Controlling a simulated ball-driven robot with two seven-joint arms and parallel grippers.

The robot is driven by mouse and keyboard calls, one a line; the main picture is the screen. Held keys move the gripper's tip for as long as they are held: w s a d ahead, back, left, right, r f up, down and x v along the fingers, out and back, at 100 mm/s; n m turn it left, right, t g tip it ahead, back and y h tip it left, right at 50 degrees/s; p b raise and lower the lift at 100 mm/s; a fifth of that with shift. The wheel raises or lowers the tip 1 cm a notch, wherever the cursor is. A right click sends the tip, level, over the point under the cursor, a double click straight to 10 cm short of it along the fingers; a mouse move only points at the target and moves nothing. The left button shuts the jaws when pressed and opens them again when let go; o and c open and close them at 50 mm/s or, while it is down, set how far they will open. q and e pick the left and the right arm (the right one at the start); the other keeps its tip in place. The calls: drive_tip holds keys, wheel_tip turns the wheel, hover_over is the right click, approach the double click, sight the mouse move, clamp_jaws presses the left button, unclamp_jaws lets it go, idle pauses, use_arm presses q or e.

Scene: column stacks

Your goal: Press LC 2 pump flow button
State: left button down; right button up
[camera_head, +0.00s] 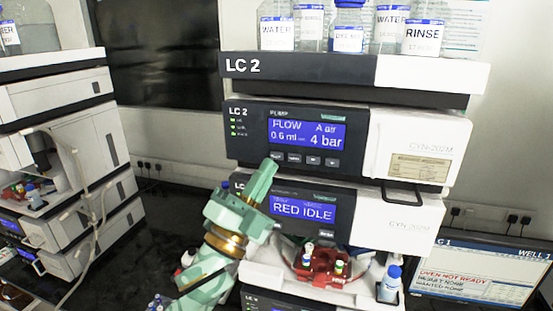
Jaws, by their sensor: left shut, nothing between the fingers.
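The LC 2 pump module (245,112) is in the upper middle, under the dark LC 2 top tray (300,68). Its blue display (306,133) reads FLOW, 0.6 ml and 4 bar. A row of small dark buttons (313,160) runs below the display; their labels are too small to read. My left gripper (269,167) is shut and empty, pointing up, with its tip just below the left end of that row. I cannot tell whether it touches the panel. It partly covers the module below, whose display (298,207) reads RED IDLE. My right gripper is not in view.
Labelled bottles (347,38) stand on the top tray. A red vial holder (322,265) and a small blue-capped bottle (389,285) sit below the lower module. Another stack (60,150) stands at the left, and a monitor (475,270) at the lower right.

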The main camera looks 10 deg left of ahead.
use_arm(q)
drive_tip(key=shift+w, duration=0.65)
drive_tip(key=shift+w+r, duration=0.1)
drive_tip(key=shift+w, duration=0.05)
idle(1.5)
drive_tip(key=shift+w, duration=0.3)
drive_tip(key=shift+w, duration=0.4)
idle(0.7)
drive_tip(key=shift+s, duration=0.85)
drive_tip(key=shift+s, duration=0.1)
drive_tip(key=shift+s+p, duration=0.55)
drive_tip(key=shift+s, duration=1.85)
